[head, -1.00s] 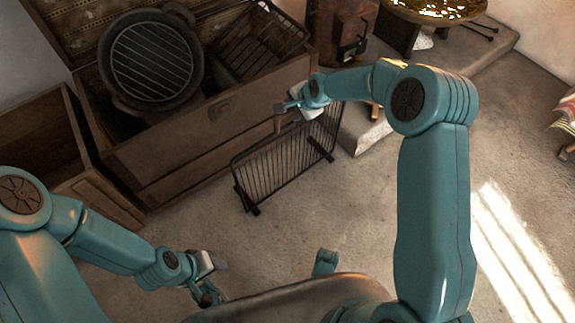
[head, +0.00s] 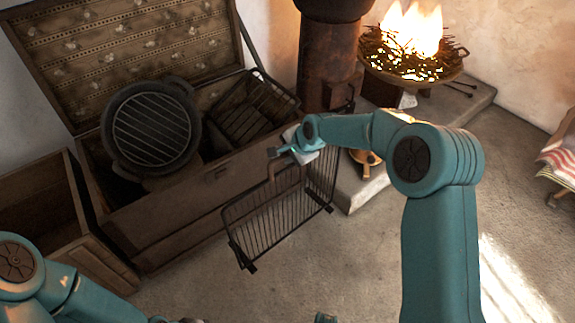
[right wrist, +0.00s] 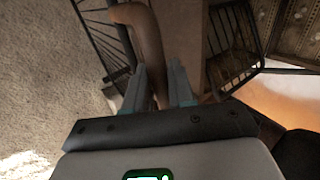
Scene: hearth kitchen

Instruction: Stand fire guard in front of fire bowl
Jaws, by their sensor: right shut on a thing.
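The fire guard (head: 280,213) is a black wire-barred panel with feet, roughly upright over the floor in front of the chest. I cannot tell whether its feet touch the floor. My right gripper (head: 279,152) is shut on its brown handle at the top. In the right wrist view my right gripper (right wrist: 158,88) has the handle between its fingers, with bars of the fire guard (right wrist: 101,35) beside it. The fire bowl (head: 432,82) burns at the back right on the stone hearth (head: 375,189), apart from the guard. My left gripper is below the head view's edge.
An open wooden chest (head: 165,226) stands behind and left of the guard, holding a round grill pan (head: 150,130) and a wire basket (head: 250,108). A rusty stove (head: 328,60) stands left of the bowl. Floor (head: 345,265) in front is clear.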

